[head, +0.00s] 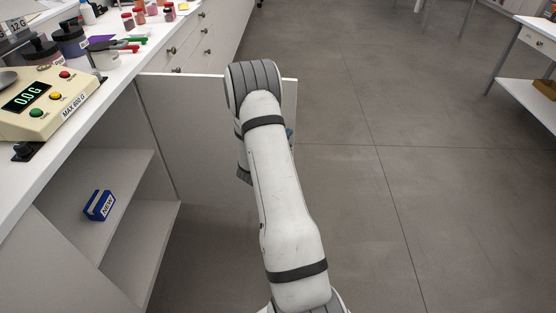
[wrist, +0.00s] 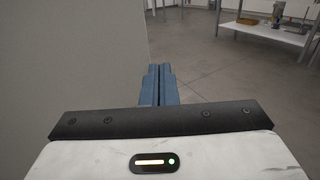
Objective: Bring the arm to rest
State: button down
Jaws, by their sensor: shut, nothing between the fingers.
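My gripper (wrist: 159,84) shows in the wrist view as two blue fingers side by side, shut with nothing between them. A pale upright panel fills the left of that view, close beside the fingers. In the head view my white arm stretches away from the camera over the grey floor. Its far end is by the open cabinet door (head: 186,130), and the arm hides part of the door. The gripper is mostly hidden behind the arm there; only a small bluish bit shows at its right side.
The open cabinet has a shelf (head: 112,175) with a blue box marked NEW (head: 99,205). On the white counter stand a scale (head: 40,100) reading 0.0 and several jars. Another white table (head: 540,38) is at the right. The floor (head: 400,150) between is clear.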

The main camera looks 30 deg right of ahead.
jog(key=s+a, duration=0.6)
jog(key=s, duration=0.2)
jog(key=s+a+r+m+g+y+p, duration=0.25)
jog(key=s+r+m+g+p, duration=0.2)
jog(key=s+r+m, duration=0.4)
jog(key=s+a+r+m+g+y+p, duration=0.1)
jog(key=s+a+r+m+g+p, duration=0.35)
jog(key=r, duration=0.65)
jog(key=s+a+r+m+t+y+p, duration=0.2)
jog(key=a+r+m+y, duration=0.3)
jog(key=a, duration=0.5)
jog(key=s+a+r+m+t+y+p, duration=0.2)
jog(key=s+a+r+m+y+p, duration=0.1)
jog(key=a+r+y, duration=0.4)
jog(key=s+a+m+y, duration=0.1)
jog(key=s+a, duration=0.1)
jog(key=a, duration=0.1)
jog(key=shift+s+a+m, duration=0.2)
jog(key=shift+a+m, duration=0.2)
jog(key=shift+d, duration=0.1)
